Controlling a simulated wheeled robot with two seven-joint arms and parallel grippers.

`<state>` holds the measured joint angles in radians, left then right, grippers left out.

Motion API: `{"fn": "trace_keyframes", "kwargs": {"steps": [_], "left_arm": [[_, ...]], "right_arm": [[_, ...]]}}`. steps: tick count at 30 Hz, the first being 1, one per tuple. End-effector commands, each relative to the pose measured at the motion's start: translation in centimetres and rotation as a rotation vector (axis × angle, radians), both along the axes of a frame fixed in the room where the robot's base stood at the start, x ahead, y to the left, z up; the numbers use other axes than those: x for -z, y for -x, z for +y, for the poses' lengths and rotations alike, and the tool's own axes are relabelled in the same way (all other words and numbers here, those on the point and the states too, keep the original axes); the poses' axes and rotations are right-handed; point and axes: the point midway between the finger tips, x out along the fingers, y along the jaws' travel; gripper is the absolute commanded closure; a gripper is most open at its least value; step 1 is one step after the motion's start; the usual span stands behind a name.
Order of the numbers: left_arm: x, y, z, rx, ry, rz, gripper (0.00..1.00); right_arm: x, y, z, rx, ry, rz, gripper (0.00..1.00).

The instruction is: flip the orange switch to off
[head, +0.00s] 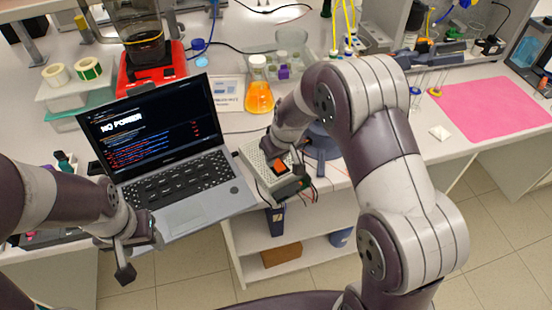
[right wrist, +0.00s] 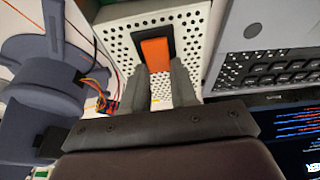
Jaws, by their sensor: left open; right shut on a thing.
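The orange switch (head: 281,168) sits on a pale perforated box (head: 252,159) to the right of the laptop. In the right wrist view the orange switch (right wrist: 156,54) stands in a black slot on the perforated box (right wrist: 117,40). My right gripper (right wrist: 160,70) is shut on the orange switch, with a grey finger on each side of it. In the head view my right gripper (head: 280,153) comes down onto the box and partly hides it. My left gripper (head: 138,255) is open and empty at the laptop's front left corner.
The laptop (head: 190,205) stands open with "NO POWER" on its screen. A flask of orange liquid (head: 259,97) stands behind the box. Wires (head: 312,187) run at the box's right side, beside a blue-grey device (right wrist: 45,80). A pink mat (head: 490,109) lies at right.

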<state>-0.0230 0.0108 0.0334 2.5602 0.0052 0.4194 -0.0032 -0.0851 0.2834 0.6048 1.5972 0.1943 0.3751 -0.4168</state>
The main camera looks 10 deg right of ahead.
Motion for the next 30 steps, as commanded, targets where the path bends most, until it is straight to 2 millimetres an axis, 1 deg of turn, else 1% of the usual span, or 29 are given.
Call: {"fn": "trace_keyframes", "kwargs": {"steps": [4, 5, 6, 7, 14, 17, 20, 27, 30], "left_arm": [[-0.1, 0.0, 0.0, 0.000, 0.000, -0.001, 0.42], [-0.1, 0.0, 0.0, 0.000, 0.000, -0.001, 0.42], [-0.1, 0.0, 0.0, 0.000, 0.000, -0.001, 0.42], [-0.1, 0.0, 0.0, 0.000, 0.000, 0.000, 0.42], [-0.1, 0.0, 0.0, 0.000, 0.000, 0.000, 0.42], [0.0, 0.0, 0.0, 0.000, 0.000, 0.000, 0.42], [0.3, 0.0, 0.0, 0.000, 0.000, 0.000, 0.42], [1.1, 0.0, 0.0, 0.000, 0.000, 0.000, 0.42], [1.3, 0.0, 0.0, 0.000, 0.000, 0.000, 0.42]], "right_arm": [[-0.2, -0.1, 0.0, 0.000, 0.000, -0.003, 1.00], [-0.2, -0.1, 0.0, 0.000, 0.000, -0.003, 0.66], [-0.2, -0.1, 0.0, 0.000, 0.000, -0.003, 0.53], [-0.2, -0.1, 0.0, 0.000, 0.000, -0.003, 0.47], [-0.1, -0.1, 0.0, 0.000, 0.000, 0.000, 0.47], [-0.5, 0.0, 0.0, 0.000, 0.000, -0.001, 0.47], [-2.1, 0.4, -0.2, 0.001, -0.001, -0.004, 0.47], [-8.4, 2.2, -0.8, 0.000, -0.001, -0.005, 0.47], [-10.4, 2.8, -1.0, 0.000, 0.001, -0.004, 0.47]]}}
